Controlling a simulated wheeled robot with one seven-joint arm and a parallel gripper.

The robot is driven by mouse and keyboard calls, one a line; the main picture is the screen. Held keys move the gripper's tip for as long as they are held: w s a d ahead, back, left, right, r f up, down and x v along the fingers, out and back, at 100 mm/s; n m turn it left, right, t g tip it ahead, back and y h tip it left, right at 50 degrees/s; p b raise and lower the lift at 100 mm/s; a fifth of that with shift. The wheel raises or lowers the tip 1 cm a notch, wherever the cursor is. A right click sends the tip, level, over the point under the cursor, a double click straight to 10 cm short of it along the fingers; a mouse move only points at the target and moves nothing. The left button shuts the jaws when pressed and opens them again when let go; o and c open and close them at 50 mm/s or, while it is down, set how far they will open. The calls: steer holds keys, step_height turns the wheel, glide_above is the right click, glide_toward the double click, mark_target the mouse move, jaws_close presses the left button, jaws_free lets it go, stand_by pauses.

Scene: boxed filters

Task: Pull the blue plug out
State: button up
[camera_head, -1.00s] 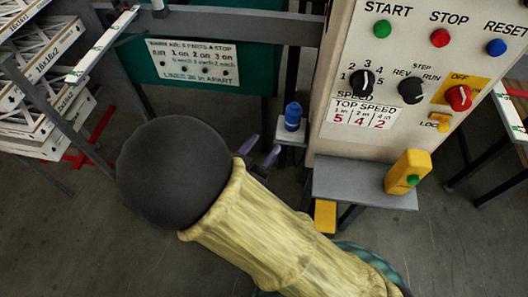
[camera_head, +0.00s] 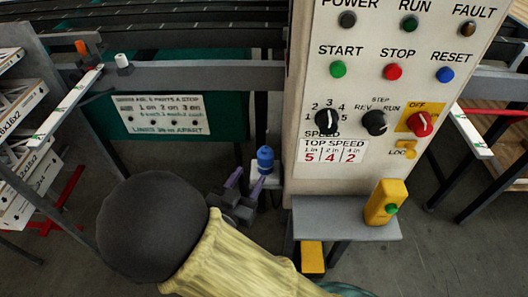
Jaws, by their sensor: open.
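The blue plug (camera_head: 265,160) stands upright on a small light-grey ledge (camera_head: 266,191) at the left side of the control panel. Nothing shows between the fingers. My arm, with a dark round joint and a yellowish sleeve, hides the floor below.
The control panel (camera_head: 374,105) with buttons and knobs rises right of the plug. A grey shelf (camera_head: 345,220) below it holds a yellow box with a green button (camera_head: 385,203). Boxed filters (camera_head: 20,115) are stacked at left. A grey rail (camera_head: 205,76) and green sign board run behind.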

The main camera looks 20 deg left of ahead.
mark_target(265, 149)
steer(key=w, duration=0.3)
steer(key=w+d, duration=0.1)
steer(key=w, duration=0.3)
steer(key=w+b, duration=0.1)
steer(key=w, duration=0.3)
steer(key=shift+d, duration=0.35)
steer(key=shift+c, duration=0.5)
jaws_close()
steer(key=shift+r, duration=0.1)
steer(key=shift+r+p, duration=0.2)
steer(key=shift+p, duration=0.1)
steer(key=shift+r+p, duration=0.3)
steer(key=shift+r, duration=0.05)
steer(key=shift+r+p, duration=1.9)
steer(key=shift+r, duration=0.3)
step_height(265, 149, up, 9)
steer(key=p, duration=0.7)
